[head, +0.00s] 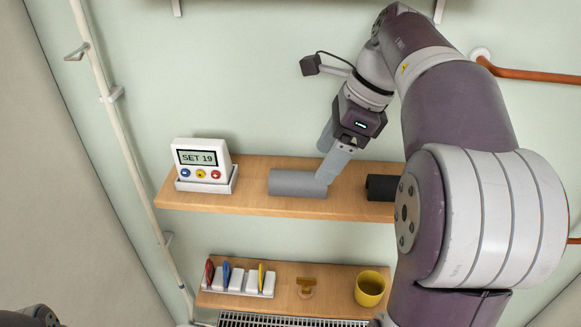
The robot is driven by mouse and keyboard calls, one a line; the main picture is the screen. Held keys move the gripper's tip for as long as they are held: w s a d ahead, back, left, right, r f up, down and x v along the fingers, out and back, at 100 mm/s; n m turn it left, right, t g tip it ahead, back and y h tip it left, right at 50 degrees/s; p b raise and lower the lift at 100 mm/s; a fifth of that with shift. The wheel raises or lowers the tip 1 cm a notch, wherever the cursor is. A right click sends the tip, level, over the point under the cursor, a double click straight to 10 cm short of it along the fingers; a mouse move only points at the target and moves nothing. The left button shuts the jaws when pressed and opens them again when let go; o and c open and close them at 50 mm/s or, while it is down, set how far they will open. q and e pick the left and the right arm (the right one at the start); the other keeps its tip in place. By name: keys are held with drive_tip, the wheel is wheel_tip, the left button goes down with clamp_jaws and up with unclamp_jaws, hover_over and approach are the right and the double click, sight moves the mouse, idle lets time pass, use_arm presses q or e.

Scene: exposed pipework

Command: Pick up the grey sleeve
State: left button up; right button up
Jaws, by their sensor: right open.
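The grey sleeve (296,184) is a plain cylinder lying on its side on the upper wooden shelf. My right gripper (326,164) comes down from above at the sleeve's right end. It is open, with one finger overlapping that end in the picture; I cannot tell whether it touches. The sleeve rests on the shelf, and its right end is partly hidden by the finger. My left gripper is not in view.
The upper shelf (242,201) also holds a white display unit (203,158) at left and a black cylinder (381,187) at right, partly behind my arm. A lower shelf (322,274) holds coloured-handled items, a brass fitting (306,285) and a yellow cup (370,289). A pale pipe (121,130) runs down the left.

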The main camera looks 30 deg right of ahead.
sight(314, 173)
drive_tip(key=shift+p+x, duration=0.95)
drive_tip(key=shift+x, duration=0.2)
drive_tip(key=x, duration=0.3)
drive_tip(key=shift+w, duration=0.2)
drive_tip(key=shift+w+f, duration=0.2)
drive_tip(key=shift+f, duration=0.05)
drive_tip(key=shift+s, duration=0.2)
drive_tip(key=shift+c, duration=0.9)
drive_tip(key=shift+s+r, duration=0.1)
drive_tip(key=c, duration=0.9)
drive_tip(key=shift+c, duration=0.2)
